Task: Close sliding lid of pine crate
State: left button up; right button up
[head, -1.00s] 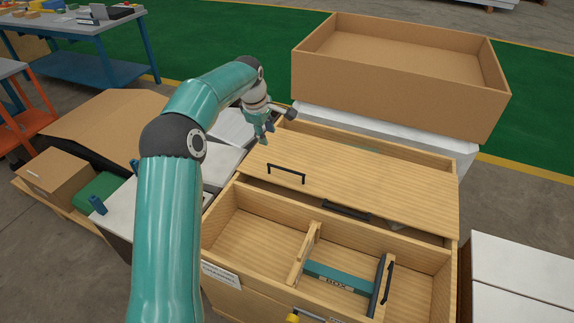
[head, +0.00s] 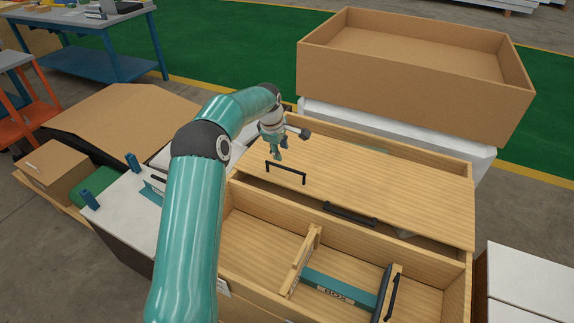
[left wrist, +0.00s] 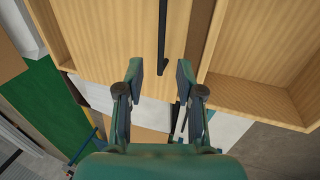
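The pine crate's flat wooden lid (head: 400,195) lies across the crate, with an open gap along its back edge and another along its front edge. A black bar handle (head: 285,168) stands on the lid near its left end; it also shows in the left wrist view (left wrist: 162,30). My left gripper (head: 279,155) is just behind and above this handle. In the left wrist view its two fingers (left wrist: 160,72) are spread, with the handle's end lined up between the tips. I cannot tell whether they touch it. My right gripper is not in view.
The open front section of the crate (head: 262,222) holds a teal bar marked BOX (head: 338,290). A second black handle (head: 350,214) shows at the front gap. A large cardboard tray (head: 410,85) stands behind. White-topped boxes (head: 530,280) are at the right.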

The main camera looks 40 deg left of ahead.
aim_at(284, 168)
pick_arm(q)
jog(key=p+x, duration=0.1)
jog(key=x, duration=0.8)
jog(key=shift+f, duration=0.1)
jog(key=shift+c, duration=0.3)
grip_shut()
